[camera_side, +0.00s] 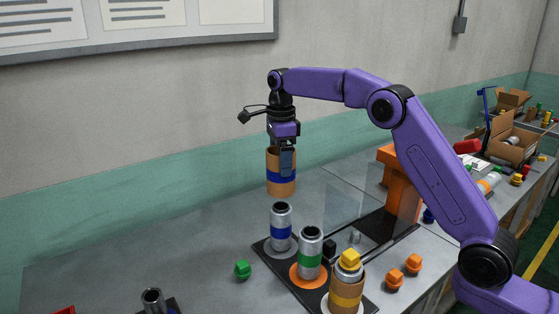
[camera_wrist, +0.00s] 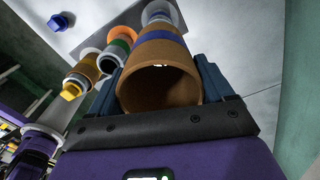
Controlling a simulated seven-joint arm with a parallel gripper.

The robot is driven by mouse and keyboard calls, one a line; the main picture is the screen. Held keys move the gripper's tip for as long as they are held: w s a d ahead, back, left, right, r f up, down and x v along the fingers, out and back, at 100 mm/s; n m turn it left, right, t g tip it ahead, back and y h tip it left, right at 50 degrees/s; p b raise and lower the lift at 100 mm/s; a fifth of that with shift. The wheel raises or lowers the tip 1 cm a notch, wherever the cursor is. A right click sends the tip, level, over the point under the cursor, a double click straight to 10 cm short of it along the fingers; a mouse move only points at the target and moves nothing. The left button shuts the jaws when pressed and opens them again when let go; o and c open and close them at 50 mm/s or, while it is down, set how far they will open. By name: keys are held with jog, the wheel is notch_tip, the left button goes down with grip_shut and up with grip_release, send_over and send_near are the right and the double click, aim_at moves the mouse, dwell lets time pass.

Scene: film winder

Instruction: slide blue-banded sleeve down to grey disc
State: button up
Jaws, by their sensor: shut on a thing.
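My gripper (camera_side: 282,163) is shut on the brown blue-banded sleeve (camera_side: 280,187), which hangs upright in the air. In the wrist view the sleeve (camera_wrist: 160,84) is an open tube between my two blue fingers. In the side view it is above a metal post with a blue band (camera_side: 281,231), with a visible gap between the sleeve's lower end and the post top. The post stands on the grey disc (camera_side: 270,247), only partly visible around the post's foot. In the wrist view a pale disc and post top show beyond the sleeve's far end.
Beside it, a green-banded post (camera_side: 310,257) stands on an orange disc (camera_side: 296,279). A brown yellow-banded sleeve (camera_side: 346,293) with a yellow knob (camera_side: 349,260) stands at the front. A green knob (camera_side: 242,269) and orange knobs (camera_side: 394,279) lie on the table. An orange stand (camera_side: 400,190) is behind.

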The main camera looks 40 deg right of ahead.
aim_at(281, 203)
jog(key=shift+f, duration=1.8)
jog(key=shift+f, duration=4.95)
jog(key=o, duration=0.9)
jog(key=shift+r, duration=3.5)
